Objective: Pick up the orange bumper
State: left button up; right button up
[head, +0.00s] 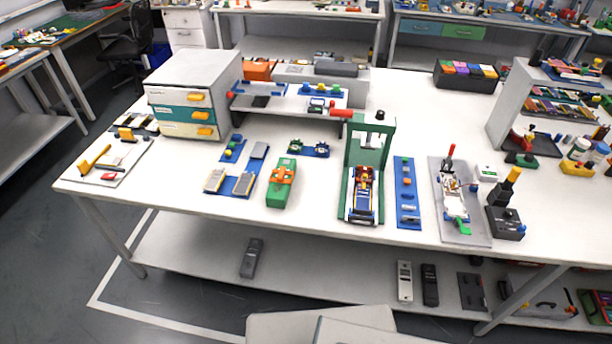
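An orange piece (284,173) lies on a long green block (279,197) near the table's front edge, left of the green press-like frame (382,135). It may be the orange bumper, but at this size I cannot be sure. A small orange part (407,181) also shows on a narrow blue strip right of the green frame. Neither of my grippers shows in the head view.
A drawer cabinet (190,70) and a low shelf (290,103) stand at the left and back. A grey tray with a small assembly (456,230) and a black stand (507,215) are to the right. Bare white tabletop (430,120) lies behind the green frame.

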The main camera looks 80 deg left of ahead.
aim_at(282, 171)
jog(key=u, duration=3.15)
